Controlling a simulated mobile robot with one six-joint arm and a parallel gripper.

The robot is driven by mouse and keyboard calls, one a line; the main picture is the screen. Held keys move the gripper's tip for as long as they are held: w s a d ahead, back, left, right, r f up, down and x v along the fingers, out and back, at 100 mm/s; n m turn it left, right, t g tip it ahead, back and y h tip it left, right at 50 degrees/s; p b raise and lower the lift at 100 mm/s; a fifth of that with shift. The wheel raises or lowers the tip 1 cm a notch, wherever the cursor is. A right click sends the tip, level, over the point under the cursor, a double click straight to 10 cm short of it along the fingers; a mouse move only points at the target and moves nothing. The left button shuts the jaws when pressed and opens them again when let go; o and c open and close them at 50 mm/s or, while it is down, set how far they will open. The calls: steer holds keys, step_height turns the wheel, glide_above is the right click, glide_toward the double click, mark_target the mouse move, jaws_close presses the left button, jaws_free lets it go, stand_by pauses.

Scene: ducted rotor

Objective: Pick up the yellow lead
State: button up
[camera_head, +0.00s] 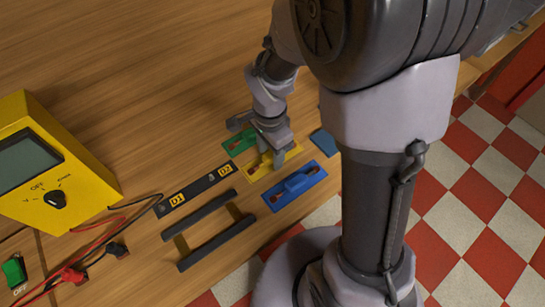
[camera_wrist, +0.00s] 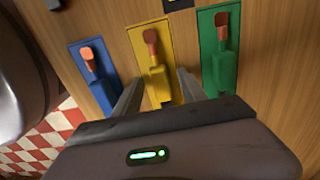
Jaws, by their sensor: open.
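The yellow lead (camera_wrist: 157,72) lies on a yellow plate (camera_wrist: 138,38) in the middle of the wrist view, its copper-coloured tip pointing away from me. In the head view the yellow plate (camera_head: 256,174) is partly hidden by my gripper (camera_head: 274,158). My gripper (camera_wrist: 160,78) is open, with one finger on each side of the yellow lead. Nothing shows as gripped. I cannot tell how far the fingertips are above the plate.
A blue lead (camera_wrist: 97,75) lies left of the yellow one, a green lead (camera_wrist: 222,60) right. The head view also shows a yellow meter (camera_head: 75,180), red and black cables, a D1/D2 strip (camera_head: 195,190) and dark rails (camera_head: 217,245). The wooden table (camera_head: 130,70) is clear behind.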

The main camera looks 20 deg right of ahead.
steer(key=shift+r, duration=0.1)
jaws_close()
steer(key=shift+r, duration=0.15)
